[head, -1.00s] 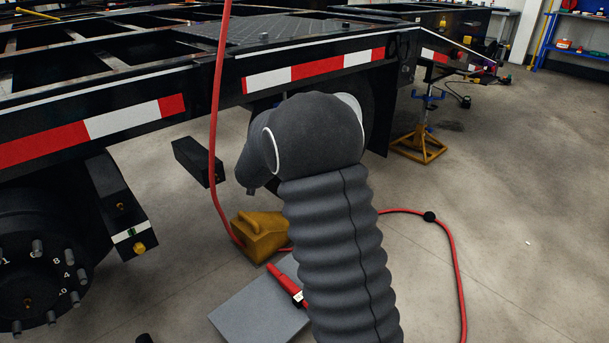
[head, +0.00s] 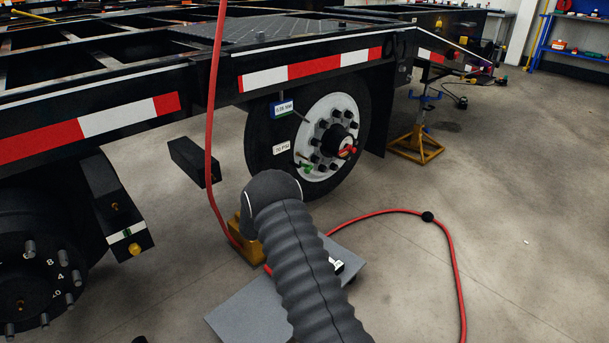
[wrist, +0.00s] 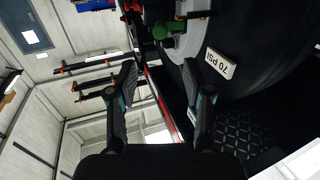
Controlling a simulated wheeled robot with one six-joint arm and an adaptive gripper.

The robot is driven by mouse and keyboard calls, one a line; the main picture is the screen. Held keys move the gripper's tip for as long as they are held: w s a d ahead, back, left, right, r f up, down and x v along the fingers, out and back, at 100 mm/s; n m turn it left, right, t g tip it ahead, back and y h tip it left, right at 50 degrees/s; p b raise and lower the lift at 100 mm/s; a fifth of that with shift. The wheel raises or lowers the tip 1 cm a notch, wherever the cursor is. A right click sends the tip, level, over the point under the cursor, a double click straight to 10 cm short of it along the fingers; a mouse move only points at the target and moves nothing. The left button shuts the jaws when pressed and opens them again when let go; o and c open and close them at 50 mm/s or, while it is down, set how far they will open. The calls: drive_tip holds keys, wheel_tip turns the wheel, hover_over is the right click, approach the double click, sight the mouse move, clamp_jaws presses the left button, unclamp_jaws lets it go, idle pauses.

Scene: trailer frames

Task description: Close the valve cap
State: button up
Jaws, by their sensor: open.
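The wheel (head: 330,135) has a white rim and a black tire under the trailer. A small green part (head: 307,167), which looks like the valve cap, sits at the lower left of the rim. It also shows in the wrist view (wrist: 172,29), beyond and above my fingertips. Whether the cap is open or shut I cannot tell. My gripper (wrist: 158,72) is open, with nothing between its fingers, and is apart from the green part. In the head view my arm's dark sleeve hides my gripper.
A white "70 PSI" label (wrist: 221,64) is on the tire, right of my fingers in the wrist view. A red hose (head: 213,110) hangs at left. A yellow chock (head: 243,240) and grey board (head: 240,315) lie on the floor. A yellow stand (head: 418,145) is further right.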

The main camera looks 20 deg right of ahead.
sight(306, 171)
drive_tip(key=x, duration=1.1)
drive_tip(key=shift+w+d, duration=0.1)
drive_tip(key=shift+d, duration=0.1)
drive_tip(key=shift+c, duration=0.3)
clamp_jaws()
